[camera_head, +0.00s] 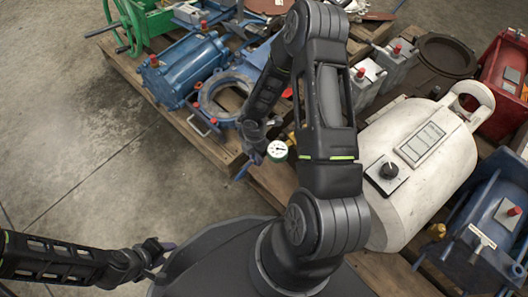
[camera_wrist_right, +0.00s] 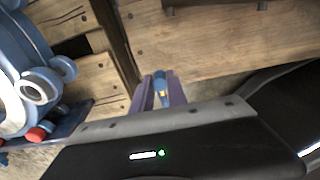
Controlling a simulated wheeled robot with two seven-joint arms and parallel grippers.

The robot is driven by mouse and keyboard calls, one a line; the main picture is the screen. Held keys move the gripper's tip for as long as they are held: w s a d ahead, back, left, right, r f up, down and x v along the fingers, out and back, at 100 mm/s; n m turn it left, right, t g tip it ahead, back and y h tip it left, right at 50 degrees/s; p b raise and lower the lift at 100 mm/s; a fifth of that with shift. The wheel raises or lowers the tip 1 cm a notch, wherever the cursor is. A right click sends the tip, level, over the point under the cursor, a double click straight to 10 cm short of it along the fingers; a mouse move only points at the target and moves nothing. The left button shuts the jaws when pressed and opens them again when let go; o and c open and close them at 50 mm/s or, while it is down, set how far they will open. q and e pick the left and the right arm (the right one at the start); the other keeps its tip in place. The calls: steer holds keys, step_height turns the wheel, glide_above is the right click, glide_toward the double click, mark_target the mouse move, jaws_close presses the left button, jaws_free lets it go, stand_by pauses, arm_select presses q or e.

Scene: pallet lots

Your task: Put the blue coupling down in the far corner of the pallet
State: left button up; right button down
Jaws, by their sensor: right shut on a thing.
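The blue coupling (camera_wrist_right: 161,84), a small blue piece with a yellowish band, sits between the two purple fingers of my right gripper (camera_wrist_right: 161,93) in the right wrist view. My right gripper is shut on it. In the head view my right gripper (camera_head: 247,168) is over the near edge of the wooden pallet (camera_head: 213,148), and the coupling is too small to make out clearly there. The pallet's planks also show in the right wrist view (camera_wrist_right: 215,45). My left gripper (camera_head: 162,249) is low at the left over the floor, away from the pallet; its finger opening is unclear.
A blue cylinder housing (camera_head: 185,66) and a blue flanged valve (camera_head: 222,97) stand on the pallet. A green-rimmed gauge (camera_head: 277,151) is beside my right gripper. A large white housing (camera_head: 420,165) and a red box (camera_head: 505,80) are at right. Concrete floor (camera_head: 80,150) is clear at left.

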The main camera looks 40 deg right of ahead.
steer(key=d, duration=0.3)
steer(key=shift+w+d, duration=0.1)
steer(key=shift+d, duration=0.3)
steer(key=shift+a+f+b, duration=0.1)
steer(key=shift+f+b, duration=0.7)
steer(key=shift+f, duration=0.05)
steer(key=shift+r, duration=0.1)
steer(key=c, duration=1.3)
jaws_free()
step_height(320, 180, up, 12)
steer(key=p, duration=0.6)
steer(key=shift+p, duration=0.4)
